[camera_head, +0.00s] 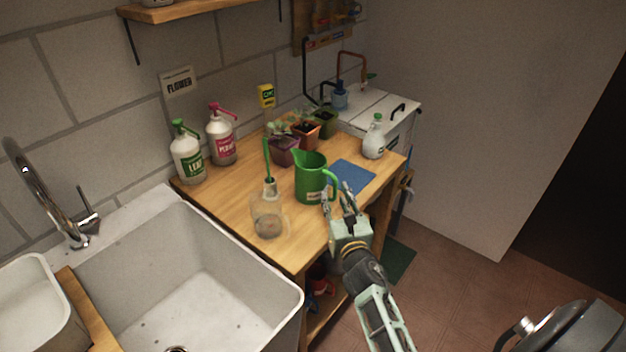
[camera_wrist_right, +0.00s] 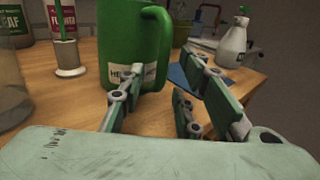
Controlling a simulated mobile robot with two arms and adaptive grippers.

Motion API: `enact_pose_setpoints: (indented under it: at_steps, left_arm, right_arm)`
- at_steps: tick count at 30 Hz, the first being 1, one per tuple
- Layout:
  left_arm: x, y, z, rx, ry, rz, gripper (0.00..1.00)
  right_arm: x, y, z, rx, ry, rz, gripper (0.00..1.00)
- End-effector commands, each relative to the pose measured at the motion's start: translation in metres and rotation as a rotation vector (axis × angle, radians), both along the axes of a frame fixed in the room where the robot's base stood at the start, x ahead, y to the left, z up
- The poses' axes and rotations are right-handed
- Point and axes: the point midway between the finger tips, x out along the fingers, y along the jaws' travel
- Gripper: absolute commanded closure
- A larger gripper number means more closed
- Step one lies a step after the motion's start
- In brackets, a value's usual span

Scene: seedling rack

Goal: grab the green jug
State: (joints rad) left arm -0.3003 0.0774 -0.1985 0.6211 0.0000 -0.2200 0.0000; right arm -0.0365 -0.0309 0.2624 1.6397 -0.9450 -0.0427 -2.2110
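The green jug (camera_head: 311,180) stands upright on the wooden worktop, its handle turned toward my right gripper. My right gripper (camera_head: 340,198) is at the handle side of the jug, with its fingers spread. In the right wrist view the jug (camera_wrist_right: 120,42) stands just beyond the fingers, its handle in line with the gap between them. The right gripper (camera_wrist_right: 160,95) looks open and empty there; I cannot tell whether a finger touches the jug. A white label shows low on the jug, partly hidden by a finger. My left gripper is not in view.
A clear glass container (camera_head: 268,218) and a small pot with a green tool (camera_head: 270,188) stand left of the jug. A blue mat (camera_head: 352,177) and a white spray bottle (camera_head: 374,140) are to its right. Potted seedlings (camera_head: 305,132) are behind. A sink (camera_head: 190,275) adjoins at left.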

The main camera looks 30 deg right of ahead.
Motion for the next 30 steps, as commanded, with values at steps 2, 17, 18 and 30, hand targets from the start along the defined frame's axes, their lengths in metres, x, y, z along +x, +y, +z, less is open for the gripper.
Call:
enact_pose_setpoints:
  at_steps: [2, 17, 18, 30]
  left_arm:
    - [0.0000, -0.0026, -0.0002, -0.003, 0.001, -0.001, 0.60]
    - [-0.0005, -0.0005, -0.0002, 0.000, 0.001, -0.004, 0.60]
    - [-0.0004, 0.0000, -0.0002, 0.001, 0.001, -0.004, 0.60]
    - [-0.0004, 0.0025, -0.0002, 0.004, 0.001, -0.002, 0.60]
  right_arm:
    - [-0.0002, 0.0000, 0.0000, 0.000, 0.000, 0.000, 0.71]
    - [-0.0007, -0.0001, -0.0004, 0.000, 0.001, -0.001, 1.00]
    - [-0.0007, -0.0002, -0.0006, 0.000, 0.001, -0.001, 1.00]
    - [-0.0014, -0.0013, -0.0020, -0.001, 0.006, -0.004, 1.00]
